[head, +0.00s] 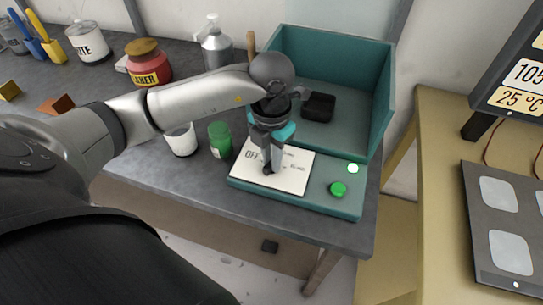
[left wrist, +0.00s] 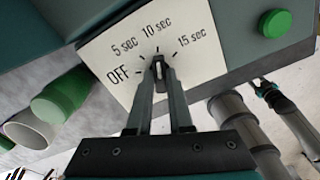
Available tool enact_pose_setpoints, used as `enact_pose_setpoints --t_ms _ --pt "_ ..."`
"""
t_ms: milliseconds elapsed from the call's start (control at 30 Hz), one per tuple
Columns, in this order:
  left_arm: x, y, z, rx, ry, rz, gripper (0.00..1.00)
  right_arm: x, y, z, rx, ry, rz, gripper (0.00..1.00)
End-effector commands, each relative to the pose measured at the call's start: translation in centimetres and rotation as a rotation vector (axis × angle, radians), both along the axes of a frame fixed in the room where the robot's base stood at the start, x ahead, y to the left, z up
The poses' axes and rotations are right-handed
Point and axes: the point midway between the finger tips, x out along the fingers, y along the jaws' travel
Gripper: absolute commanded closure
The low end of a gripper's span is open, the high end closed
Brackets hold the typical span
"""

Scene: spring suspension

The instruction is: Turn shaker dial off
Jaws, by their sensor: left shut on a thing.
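The shaker dial (left wrist: 159,70) is a small dark knob on a white panel (left wrist: 112,75) marked OFF, 5 sec, 10 sec and 15 sec. Its upper end points roughly up, near the 10 sec mark, away from OFF. My left gripper (head: 270,168) reaches down onto this panel (head: 300,178). In the left wrist view its two fingers (left wrist: 160,88) close around the knob from below. In the head view the gripper hides the dial. A dark gripper-like end, apparently my right gripper (left wrist: 262,86), is small at the right of the left wrist view; its fingers are unclear.
The panel sits on a teal shaker base with a green button (head: 338,188) and a lit green light (head: 353,168). A teal open box (head: 285,70) holding a black block (head: 318,107) stands behind. A green jar (head: 220,139) and white cup (head: 181,140) stand close left.

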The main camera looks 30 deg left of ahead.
Motion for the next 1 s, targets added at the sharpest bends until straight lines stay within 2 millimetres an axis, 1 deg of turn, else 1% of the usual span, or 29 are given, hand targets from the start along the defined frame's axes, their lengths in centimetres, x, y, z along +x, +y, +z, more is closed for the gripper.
enact_pose_setpoints --t_ms 267,467,667,1000 --pt "0.0 0.0 0.1 0.0 -0.001 0.011 1.0 0.0 0.0 0.0 0.001 0.0 0.001 0.51" --pt "0.1 0.0 0.1 0.0 -0.001 0.078 1.0 0.0 0.1 0.2 0.001 0.0 0.002 0.51" --pt "0.1 0.0 0.2 0.0 -0.001 0.218 1.0 0.0 0.1 0.6 0.001 0.0 0.002 0.51" --pt "0.1 0.0 0.2 -0.001 0.0 0.538 1.0 0.0 0.1 1.6 0.001 0.0 0.001 0.51"
